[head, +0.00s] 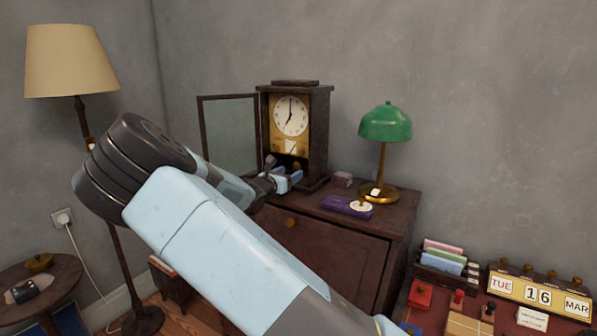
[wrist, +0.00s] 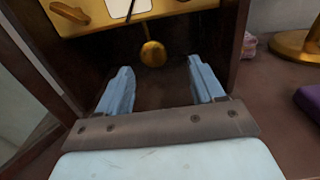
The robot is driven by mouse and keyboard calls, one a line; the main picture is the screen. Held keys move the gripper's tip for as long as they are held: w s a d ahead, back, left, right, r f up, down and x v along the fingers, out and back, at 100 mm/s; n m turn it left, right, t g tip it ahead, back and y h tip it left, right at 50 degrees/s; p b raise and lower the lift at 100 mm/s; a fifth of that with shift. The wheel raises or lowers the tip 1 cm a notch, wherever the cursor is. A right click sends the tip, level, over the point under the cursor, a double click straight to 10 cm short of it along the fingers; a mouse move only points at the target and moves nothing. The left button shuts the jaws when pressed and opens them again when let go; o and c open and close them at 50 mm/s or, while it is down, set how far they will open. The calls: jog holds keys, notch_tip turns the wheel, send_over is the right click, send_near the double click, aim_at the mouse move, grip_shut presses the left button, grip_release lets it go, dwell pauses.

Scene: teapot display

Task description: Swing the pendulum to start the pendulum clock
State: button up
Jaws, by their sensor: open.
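The pendulum clock (head: 320,130) stands on a dark wooden cabinet (head: 400,215), with its glass door (head: 230,133) swung open to the left. Its white face (head: 291,116) is in the upper part. My gripper (wrist: 162,85) is open and empty at the lower opening of the clock. The bob appears just beyond the fingertips, between them in the picture, with no visible contact. In the head view my gripper (head: 289,178) partly hides the clock's lower front.
A green lamp (head: 385,122), a purple item (head: 340,206) and a small pinkish item (head: 343,179) are on the cabinet right of the clock. A floor lamp (head: 70,60) stands left. A desk calendar (head: 538,293) is at lower right.

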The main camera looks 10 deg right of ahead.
aim_at(298, 169)
jog(key=shift+x, duration=2.15)
jog(key=shift+c, duration=0.4)
grip_shut()
